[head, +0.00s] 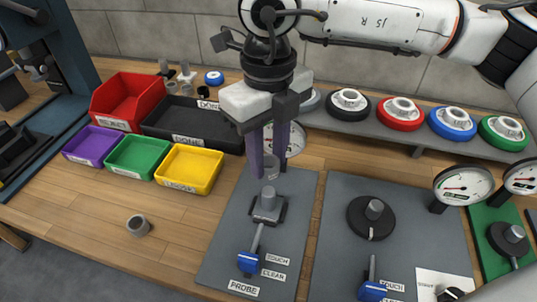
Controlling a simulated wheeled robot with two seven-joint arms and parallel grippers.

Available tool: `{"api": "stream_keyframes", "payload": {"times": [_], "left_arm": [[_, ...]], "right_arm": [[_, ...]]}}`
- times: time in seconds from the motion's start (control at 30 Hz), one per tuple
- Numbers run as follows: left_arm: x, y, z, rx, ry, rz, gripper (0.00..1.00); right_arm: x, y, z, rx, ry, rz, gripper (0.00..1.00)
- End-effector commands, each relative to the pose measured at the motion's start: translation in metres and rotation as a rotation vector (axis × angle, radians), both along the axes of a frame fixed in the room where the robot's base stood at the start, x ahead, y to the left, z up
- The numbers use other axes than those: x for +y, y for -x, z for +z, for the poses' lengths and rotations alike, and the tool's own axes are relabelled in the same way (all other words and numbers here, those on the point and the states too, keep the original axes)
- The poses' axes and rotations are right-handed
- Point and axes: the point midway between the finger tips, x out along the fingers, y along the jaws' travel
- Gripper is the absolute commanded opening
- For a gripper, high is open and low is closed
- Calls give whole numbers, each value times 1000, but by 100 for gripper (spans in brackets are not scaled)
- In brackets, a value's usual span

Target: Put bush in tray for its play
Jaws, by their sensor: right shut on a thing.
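My right gripper (269,172) comes down from the top centre. Its two purple fingers are shut on a grey bush (270,161), just above the grey post (268,197) of the probe station (222,245). I cannot tell whether the bush touches the post. Another grey bush (138,226) stands on the open wood at the left. A purple tray (90,144), a green tray (138,155) and a yellow tray (188,168) stand in a row at the left; their labels are too small to read surely. My left gripper is not in view.
Behind the row are a red bin (128,96) and a black tray (190,120) labelled DONE. A blue lever (249,261) is on the probe station. A dial gauge (292,140) is partly behind my gripper. A second station (335,215) lies right. Wood front left is mostly clear.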

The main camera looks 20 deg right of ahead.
Motion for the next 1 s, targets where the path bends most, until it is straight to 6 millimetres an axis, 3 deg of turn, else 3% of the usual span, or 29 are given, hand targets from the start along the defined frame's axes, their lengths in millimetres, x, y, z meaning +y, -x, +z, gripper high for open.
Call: {"api": "stream_keyframes", "payload": {"times": [0.8, 1.0], "left_arm": [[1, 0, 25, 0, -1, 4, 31], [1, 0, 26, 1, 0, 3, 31]], "right_arm": [[0, 0, 52, -1, 0, 0, 1], [0, 0, 55, 0, 0, 0, 1]]}}
